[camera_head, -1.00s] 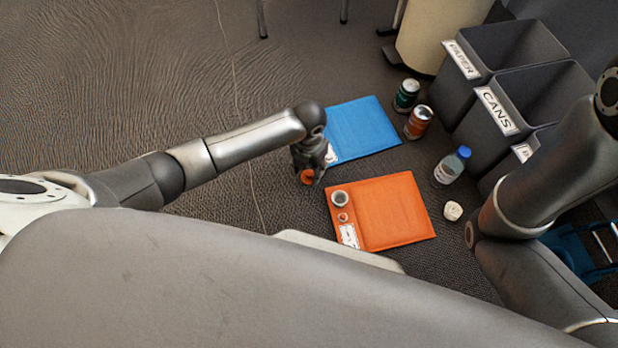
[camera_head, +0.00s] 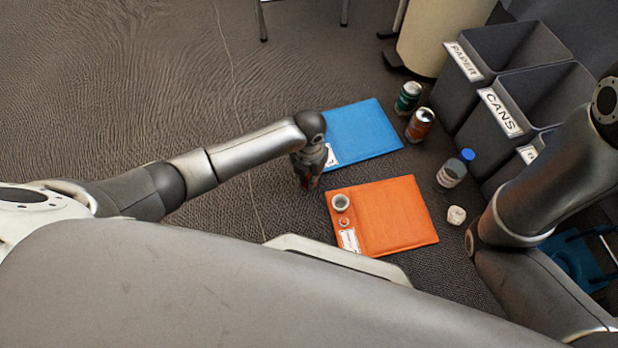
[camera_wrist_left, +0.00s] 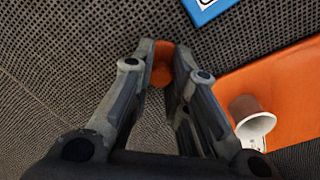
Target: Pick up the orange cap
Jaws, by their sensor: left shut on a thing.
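The orange cap (camera_wrist_left: 162,66) is between the fingertips of my left gripper (camera_wrist_left: 163,58) in the left wrist view. The fingers are shut on it and cover its sides. In the head view, my left gripper (camera_head: 310,181) points down over the dark carpet, just left of the orange folder and below the blue folder. The cap is mostly hidden by the fingers there. Whether it touches the floor I cannot tell. My right gripper is not in view.
An orange folder (camera_head: 395,215) holds a cup (camera_head: 340,202), which also shows in the wrist view (camera_wrist_left: 250,118). A blue folder (camera_head: 365,130), two cans (camera_head: 408,96) (camera_head: 420,124), a blue-capped bottle (camera_head: 453,170) and grey bins (camera_head: 500,105) stand right. Carpet at left is clear.

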